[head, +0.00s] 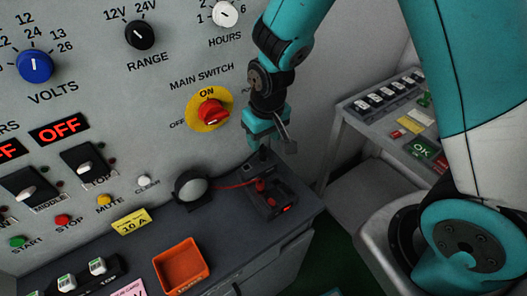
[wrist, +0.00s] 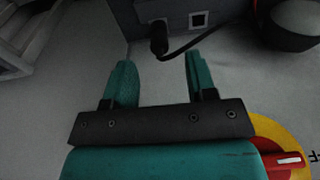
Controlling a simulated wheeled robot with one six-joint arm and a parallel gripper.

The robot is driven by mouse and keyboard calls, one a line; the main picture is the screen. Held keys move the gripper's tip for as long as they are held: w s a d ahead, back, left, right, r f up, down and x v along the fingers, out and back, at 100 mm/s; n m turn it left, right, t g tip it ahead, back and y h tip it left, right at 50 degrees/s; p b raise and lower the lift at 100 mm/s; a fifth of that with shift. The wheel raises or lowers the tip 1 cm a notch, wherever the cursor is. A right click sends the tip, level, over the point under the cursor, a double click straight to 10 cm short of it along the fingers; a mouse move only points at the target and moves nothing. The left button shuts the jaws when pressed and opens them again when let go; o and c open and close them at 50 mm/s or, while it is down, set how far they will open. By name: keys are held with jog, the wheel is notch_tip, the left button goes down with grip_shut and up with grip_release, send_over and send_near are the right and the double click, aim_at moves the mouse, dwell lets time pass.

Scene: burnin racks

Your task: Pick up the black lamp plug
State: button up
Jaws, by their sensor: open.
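In the wrist view, a black plug (wrist: 158,38) with a dark cable sits at the face of a grey box, just beyond my fingertips and roughly centred between them. My gripper (wrist: 158,63) is open, with nothing between its two teal fingers. In the head view my gripper (head: 266,138) hangs above the right end of the bench, over a dark socket box (head: 270,203) with red parts. A red-looking cable runs from the round lamp (head: 191,186) to this box. I cannot clearly make out the plug's body in the head view. The lamp also shows at upper right in the wrist view (wrist: 290,24).
The control panel (head: 110,90) stands behind, with the yellow and red main switch (head: 211,110) close to my gripper. An orange tray (head: 182,266) lies on the bench front. A second console (head: 395,115) stands at right. An empty square socket (wrist: 199,19) is beside the plug.

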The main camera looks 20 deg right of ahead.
aim_at(263, 148)
jog(key=f, duration=0.1)
jog(key=f+p, duration=0.1)
jog(key=f, duration=0.2)
jog(key=shift+w+f+p, duration=0.3)
jog(key=shift+f, duration=0.1)
jog(key=shift+c, duration=0.2)
jog(key=c, duration=0.8)
